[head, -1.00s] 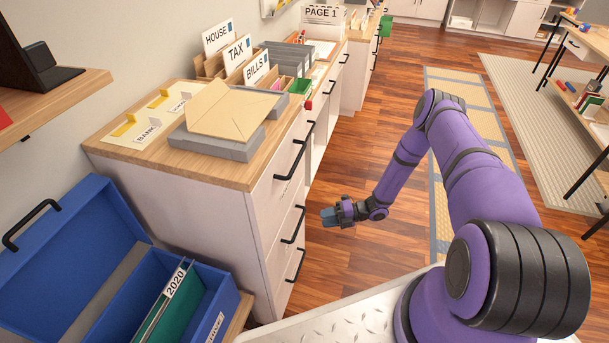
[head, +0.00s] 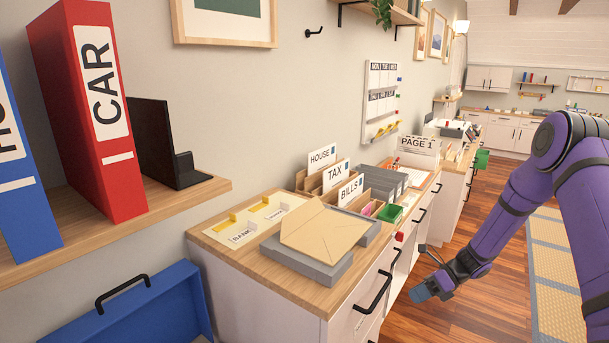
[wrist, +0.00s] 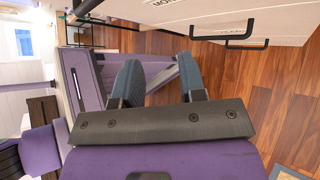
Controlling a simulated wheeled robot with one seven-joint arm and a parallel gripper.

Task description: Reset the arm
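My purple arm (head: 575,190) is extended on the right of the head view, and my gripper (head: 418,295) hangs in front of the cabinet's drawers, above the wooden floor. In the wrist view my gripper (wrist: 160,80) shows its two blue-grey fingers apart with nothing between them, so it is open and empty. The fingertips are apart from the drawer fronts in that view.
A white cabinet (head: 235,300) with black handles (head: 375,292) stands beside my gripper. An envelope (head: 322,235) lies on grey trays on its top. A shelf (head: 190,203) with binders is at left.

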